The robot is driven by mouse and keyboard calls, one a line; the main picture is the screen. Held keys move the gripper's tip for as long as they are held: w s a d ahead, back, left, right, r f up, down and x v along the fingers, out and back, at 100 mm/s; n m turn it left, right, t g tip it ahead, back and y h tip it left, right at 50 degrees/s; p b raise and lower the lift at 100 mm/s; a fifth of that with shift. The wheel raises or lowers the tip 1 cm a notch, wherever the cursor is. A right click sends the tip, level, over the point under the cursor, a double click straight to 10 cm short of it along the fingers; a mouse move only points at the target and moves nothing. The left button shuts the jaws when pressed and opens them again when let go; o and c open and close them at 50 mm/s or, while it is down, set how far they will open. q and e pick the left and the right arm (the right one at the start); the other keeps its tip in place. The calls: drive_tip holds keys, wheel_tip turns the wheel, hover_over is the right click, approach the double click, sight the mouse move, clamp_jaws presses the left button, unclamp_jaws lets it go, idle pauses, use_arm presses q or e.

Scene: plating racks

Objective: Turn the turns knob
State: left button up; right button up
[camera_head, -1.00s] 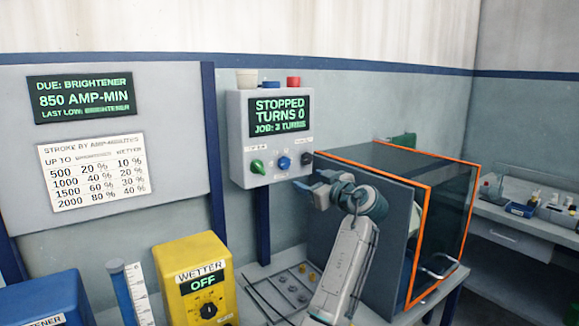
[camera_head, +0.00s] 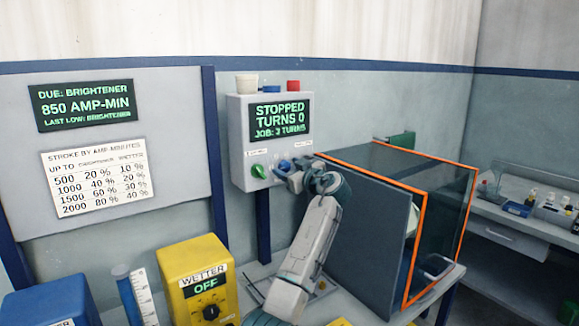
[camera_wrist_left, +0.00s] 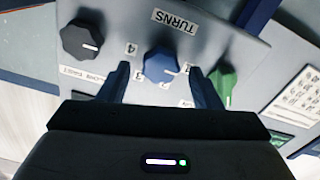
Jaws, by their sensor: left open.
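The blue turns knob (camera_wrist_left: 160,66) sits on the face of the grey control box (camera_head: 240,150), under the upside-down "TURNS" label in the wrist view. My left gripper (camera_wrist_left: 160,82) is open, with one finger on each side of the blue knob. Whether the fingers touch it I cannot tell. In the head view, my left gripper (camera_head: 288,174) covers part of the blue knob (camera_head: 283,165). The box display (camera_head: 280,121) reads "STOPPED", "TURNS 0", "JOB: 3 TURNS". My right gripper is not in view.
A black knob (camera_wrist_left: 80,38) and a green knob (camera_wrist_left: 222,84) flank the blue one closely. The orange-edged clear enclosure (camera_head: 413,250) stands right of my arm. A yellow wetter unit (camera_head: 198,268) stands below left.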

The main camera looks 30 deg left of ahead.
use_arm(q)
drive_tip(key=c, duration=1)
